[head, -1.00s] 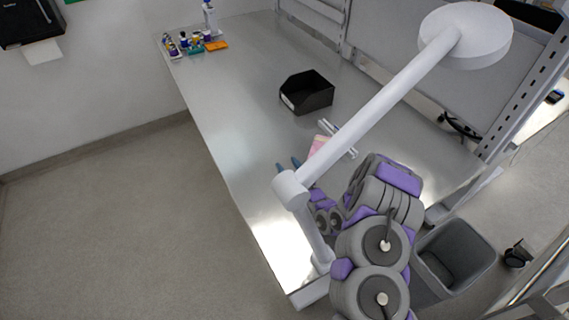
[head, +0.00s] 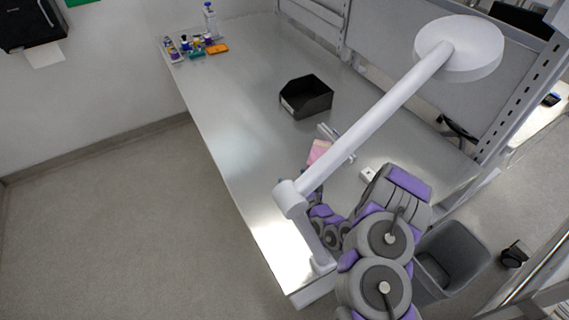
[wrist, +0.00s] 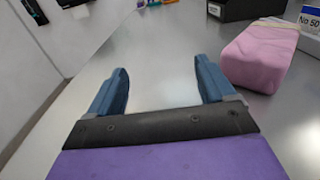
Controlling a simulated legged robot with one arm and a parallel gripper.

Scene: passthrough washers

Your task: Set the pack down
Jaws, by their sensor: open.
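A soft pink pack (wrist: 258,52) lies on the metal bench at the right of the wrist view. In the head view the pack (head: 319,152) is partly hidden by the white lamp arm. My gripper (wrist: 163,88) is open, with its two blue fingers spread and only bare bench between them. The pack is to the right of and beyond the right finger, apart from it. In the head view my fingers are hidden behind the lamp arm.
The metal bench (head: 235,125) has clear room on its left side. A black open bin (head: 306,96) stands beyond the pack. A white labelled box (wrist: 309,18) is close to the pack. The white lamp (head: 375,110) reaches over my arm. Bottles (head: 190,44) stand at the far end.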

